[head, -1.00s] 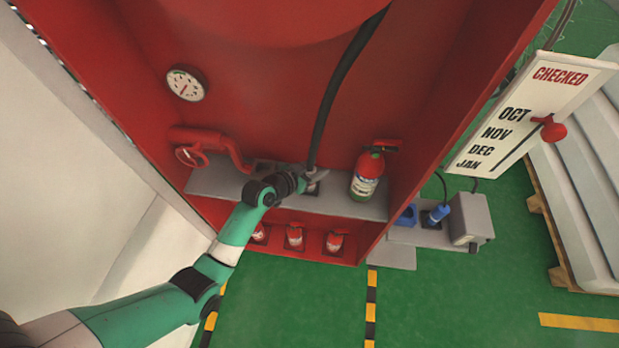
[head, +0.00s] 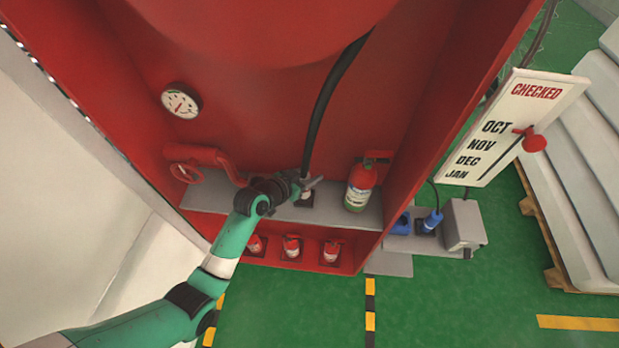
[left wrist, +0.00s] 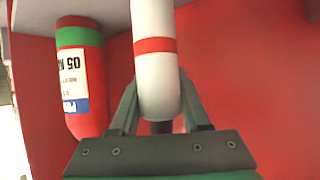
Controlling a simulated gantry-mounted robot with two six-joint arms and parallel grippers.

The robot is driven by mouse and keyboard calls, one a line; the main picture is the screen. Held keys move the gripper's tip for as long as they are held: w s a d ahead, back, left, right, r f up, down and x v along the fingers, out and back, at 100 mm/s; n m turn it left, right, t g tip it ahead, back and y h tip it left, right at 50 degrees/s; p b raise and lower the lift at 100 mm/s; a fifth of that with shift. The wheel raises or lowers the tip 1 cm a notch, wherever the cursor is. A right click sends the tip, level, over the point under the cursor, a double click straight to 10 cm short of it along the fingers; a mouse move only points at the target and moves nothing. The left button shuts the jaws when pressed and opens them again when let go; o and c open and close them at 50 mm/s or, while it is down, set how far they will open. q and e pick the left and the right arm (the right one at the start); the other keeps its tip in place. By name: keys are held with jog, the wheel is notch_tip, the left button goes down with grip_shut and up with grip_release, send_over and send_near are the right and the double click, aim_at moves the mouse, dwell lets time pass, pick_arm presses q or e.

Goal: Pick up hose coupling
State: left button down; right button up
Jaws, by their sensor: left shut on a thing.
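The hose coupling (head: 305,195) is a pale end piece at the bottom of the black hose (head: 326,105), at a dark spot on the grey shelf. In the left wrist view the coupling (left wrist: 155,60) is a white cylinder with a red band, between the two fingers. My left gripper (head: 309,186) is shut on it, and its fingers (left wrist: 158,105) flank the lower part in that view. I cannot tell whether the coupling is clear of the shelf. My right gripper is not in view.
A fire extinguisher (head: 362,184) stands on the shelf (head: 338,213) right of the coupling. A red pipe with a valve wheel (head: 186,172) is to the left. Small extinguishers (head: 292,247) stand below. Red cabinet walls (head: 440,120) enclose the shelf.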

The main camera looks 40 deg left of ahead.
pick_arm(q)
jog(key=w+d+r+p+v, duration=0.1)
jog(key=p+v, duration=0.7)
jog(key=v, duration=0.9)
jog(key=shift+d+r, duration=0.3)
jog(key=shift+w, duration=0.15)
